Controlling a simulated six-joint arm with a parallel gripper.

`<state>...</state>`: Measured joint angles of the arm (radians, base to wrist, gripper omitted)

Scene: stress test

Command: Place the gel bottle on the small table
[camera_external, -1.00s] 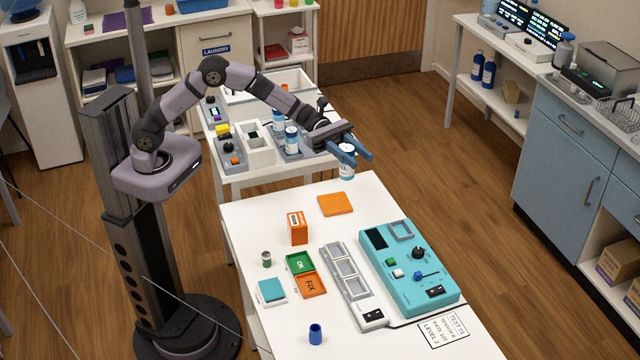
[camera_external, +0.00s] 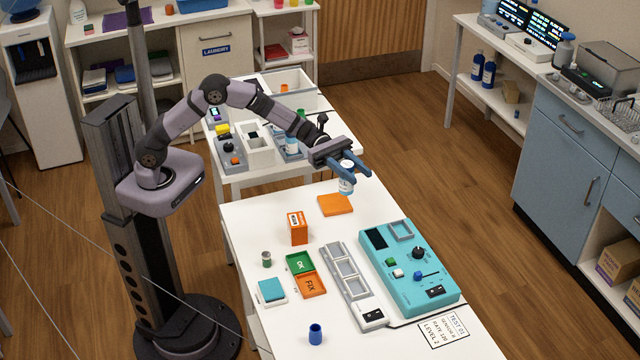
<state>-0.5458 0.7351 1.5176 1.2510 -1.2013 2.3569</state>
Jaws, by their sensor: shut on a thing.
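My gripper (camera_external: 354,168) is shut on a white bottle with a blue label (camera_external: 346,184), which looks like the gel bottle. The bottle hangs roughly upright over the far end of the front white table (camera_external: 255,210), just above and behind an orange square pad (camera_external: 336,205). A gap to the table seems to remain, but its size is hard to judge. The fingers cover the bottle's upper part. I cannot tell which table is the small one.
The front table holds an orange box (camera_external: 297,229), green and orange trays (camera_external: 299,263), a grey slotted rack (camera_external: 352,285), a teal device (camera_external: 408,268) and a blue cup (camera_external: 315,334). Its far left corner is clear. Trays and containers crowd the back table.

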